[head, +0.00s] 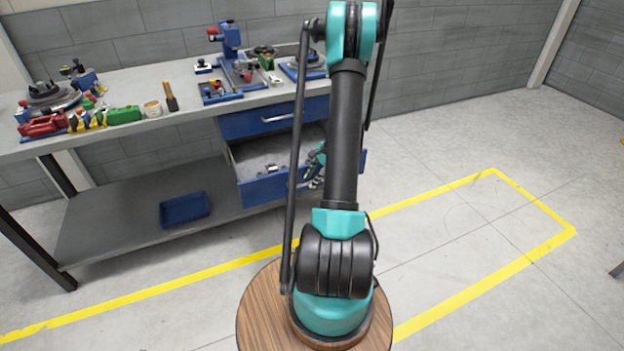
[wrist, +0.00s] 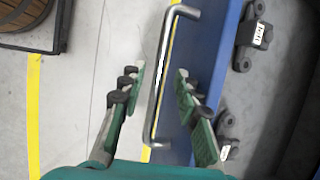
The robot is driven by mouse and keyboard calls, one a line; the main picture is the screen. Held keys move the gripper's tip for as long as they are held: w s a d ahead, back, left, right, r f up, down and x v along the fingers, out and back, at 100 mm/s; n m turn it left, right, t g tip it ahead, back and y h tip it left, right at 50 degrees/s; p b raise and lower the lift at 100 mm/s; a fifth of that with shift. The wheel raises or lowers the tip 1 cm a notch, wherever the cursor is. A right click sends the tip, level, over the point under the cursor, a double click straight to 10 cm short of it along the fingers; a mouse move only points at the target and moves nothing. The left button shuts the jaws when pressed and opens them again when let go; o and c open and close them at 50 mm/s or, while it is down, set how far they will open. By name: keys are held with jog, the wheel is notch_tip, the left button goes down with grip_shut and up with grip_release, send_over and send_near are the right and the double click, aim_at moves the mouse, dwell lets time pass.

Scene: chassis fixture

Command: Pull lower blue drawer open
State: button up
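The lower blue drawer (head: 262,190) is pulled out from under the workbench, and its grey inside shows in the head view. Its blue front (wrist: 205,50) also shows in the wrist view. The silver bar handle (wrist: 165,75) runs along that front. My gripper (wrist: 158,77) is open, with its green, dark-padded fingers on either side of the handle. The left finger is clear of the handle, and the right finger overlaps the blue front. In the head view my gripper (head: 317,165) is at the drawer's right part, partly hidden by my arm.
The upper blue drawer (head: 270,118) is shut. Dark parts (wrist: 252,38) lie inside the lower drawer. Tools and fixtures crowd the bench top (head: 185,93). A blue tray (head: 185,208) sits on the lower shelf. Floor with yellow lines (head: 450,185) is clear at right.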

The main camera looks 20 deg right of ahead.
jog(key=v, duration=1.1)
jog(key=shift+r, duration=0.4)
